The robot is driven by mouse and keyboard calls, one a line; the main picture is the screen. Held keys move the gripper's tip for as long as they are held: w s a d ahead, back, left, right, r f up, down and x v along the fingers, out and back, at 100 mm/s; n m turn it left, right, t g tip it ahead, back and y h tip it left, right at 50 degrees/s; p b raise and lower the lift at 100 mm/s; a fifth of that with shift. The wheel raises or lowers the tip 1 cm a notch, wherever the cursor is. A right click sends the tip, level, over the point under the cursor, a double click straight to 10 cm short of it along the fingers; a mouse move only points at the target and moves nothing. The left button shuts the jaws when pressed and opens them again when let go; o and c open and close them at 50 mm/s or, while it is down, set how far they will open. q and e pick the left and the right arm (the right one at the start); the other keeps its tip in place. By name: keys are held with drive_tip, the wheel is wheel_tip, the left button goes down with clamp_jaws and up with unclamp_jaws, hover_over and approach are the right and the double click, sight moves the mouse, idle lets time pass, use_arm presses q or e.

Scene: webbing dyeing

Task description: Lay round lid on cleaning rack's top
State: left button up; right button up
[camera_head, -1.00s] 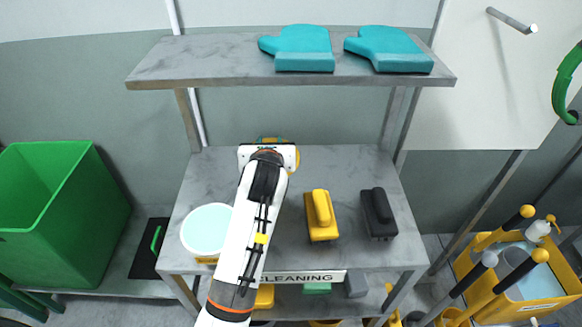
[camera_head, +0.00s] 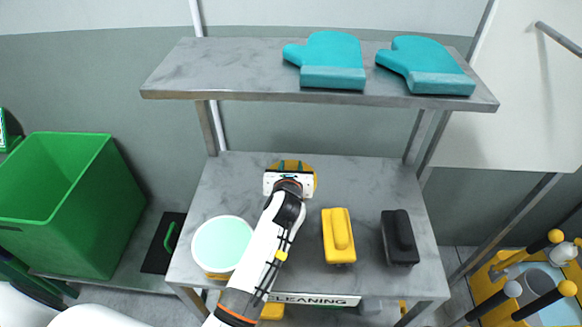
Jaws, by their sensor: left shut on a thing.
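My left gripper (camera_head: 291,178) is shut above the middle of the cleaning rack's lower shelf. A yellow, round-edged thing with teal marks, which looks like the round lid (camera_head: 313,183), shows around and behind the jaws. The gripper hides most of it. The rack's top (camera_head: 235,72) is a grey marbled shelf, higher and farther back than the lower shelf (camera_head: 375,180). The lower shelf's front bears a CLEANING label. My right gripper is not in view.
Two teal mitts (camera_head: 333,62) (camera_head: 425,66) lie on the top's middle and right; its left part is clear. The lower shelf holds a pale round-topped thing (camera_head: 222,243), a yellow brush (camera_head: 338,236) and a black brush (camera_head: 400,238). A green bin (camera_head: 70,205) stands left.

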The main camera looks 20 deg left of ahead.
use_arm(q)
drive_tip(key=shift+f, duration=0.2)
drive_tip(key=o, duration=1)
drive_tip(key=shift+o, duration=0.2)
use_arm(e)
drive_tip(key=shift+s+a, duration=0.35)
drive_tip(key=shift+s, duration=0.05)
use_arm(q)
drive_tip(key=b+v, duration=0.1)
drive_tip(key=v, duration=0.5)
drive_tip(key=shift+s+d+b, duration=0.15)
drive_tip(key=shift+s+b, duration=0.15)
drive_tip(key=shift+s, duration=0.05)
drive_tip(key=shift+s+d+r, duration=0.1)
drive_tip(key=shift+s+r, duration=0.25)
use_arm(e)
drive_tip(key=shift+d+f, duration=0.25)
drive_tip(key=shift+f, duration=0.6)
use_arm(q)
drive_tip(key=shift+s, duration=0.1)
